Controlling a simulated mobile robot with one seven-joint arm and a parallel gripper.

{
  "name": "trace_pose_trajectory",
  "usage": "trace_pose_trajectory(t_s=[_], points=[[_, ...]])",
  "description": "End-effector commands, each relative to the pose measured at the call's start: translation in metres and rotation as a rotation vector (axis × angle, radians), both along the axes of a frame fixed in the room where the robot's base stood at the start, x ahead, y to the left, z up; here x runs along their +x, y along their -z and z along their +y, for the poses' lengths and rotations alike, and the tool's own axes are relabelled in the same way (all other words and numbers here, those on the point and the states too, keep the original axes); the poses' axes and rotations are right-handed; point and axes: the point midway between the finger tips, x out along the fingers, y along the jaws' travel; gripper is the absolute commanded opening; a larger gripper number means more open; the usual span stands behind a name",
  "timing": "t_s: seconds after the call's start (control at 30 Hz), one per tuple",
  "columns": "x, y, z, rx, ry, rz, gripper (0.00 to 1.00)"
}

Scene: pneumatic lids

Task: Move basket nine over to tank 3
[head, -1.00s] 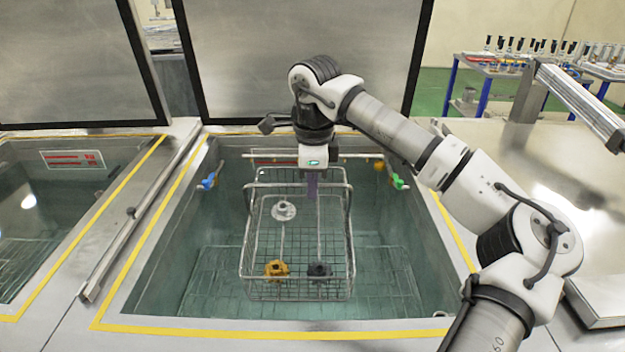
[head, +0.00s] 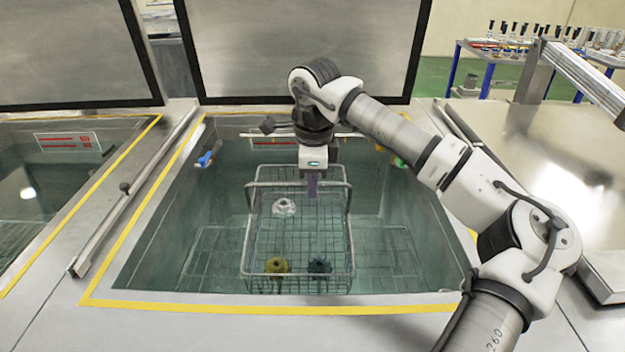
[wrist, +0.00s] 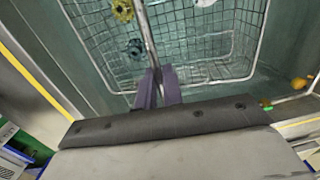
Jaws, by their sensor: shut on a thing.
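A wire basket (head: 350,262) hangs in the open tank (head: 160,262) in the middle of the head view. Its lower part appears to be in the water. It holds a yellow part (head: 277,266), a dark part (head: 319,267) and a pale part (head: 285,207). My gripper (head: 312,190) is shut on the basket's handle bar, which also shows between the purple fingers (wrist: 158,88) in the wrist view. No number is readable on the basket or tank.
Raised lids stand behind this tank (head: 300,50) and the left tank (head: 70,55). A rail (head: 130,190) runs between the tanks. Blue (head: 206,159) and green valves sit at the back corners. A steel worktop (head: 545,180) lies to the right.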

Motion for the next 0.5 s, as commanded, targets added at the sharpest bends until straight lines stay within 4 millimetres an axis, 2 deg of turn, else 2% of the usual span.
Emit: trace_pose_trajectory(t_s=[0.5], points=[[0.000,0.035,0.000,0.001,0.000,-0.002,0.00]])
